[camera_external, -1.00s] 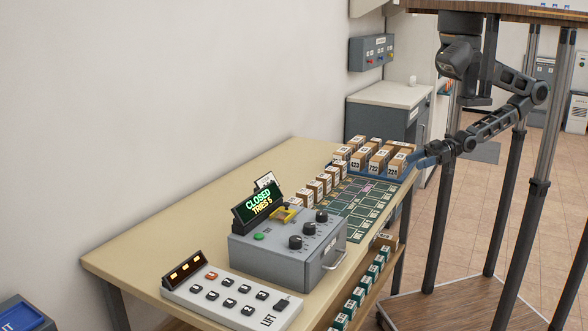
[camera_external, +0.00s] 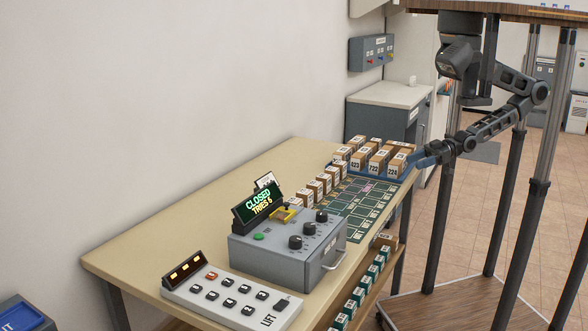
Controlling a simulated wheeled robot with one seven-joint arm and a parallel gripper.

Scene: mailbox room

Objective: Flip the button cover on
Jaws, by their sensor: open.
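A small yellow piece (camera_external: 285,215), which looks like the button cover, is at the back of the top of a grey control box (camera_external: 275,262), beside a display (camera_external: 258,205) reading CLOSED and a tries line. Its exact position, raised or lowered, is too small to tell. A green button (camera_external: 258,236) is on the box's left side, uncovered. My gripper (camera_external: 425,160) is open at the right edge of the blue parcel tray, well behind and to the right of the control box. It touches neither the box nor the yellow piece.
Several labelled parcels stand in the blue tray (camera_external: 405,174). A row of small boxes (camera_external: 318,188) and a green grid mat (camera_external: 355,215) lie behind the control box. A lift panel (camera_external: 232,302) sits in front. The table's left side (camera_external: 180,245) is clear.

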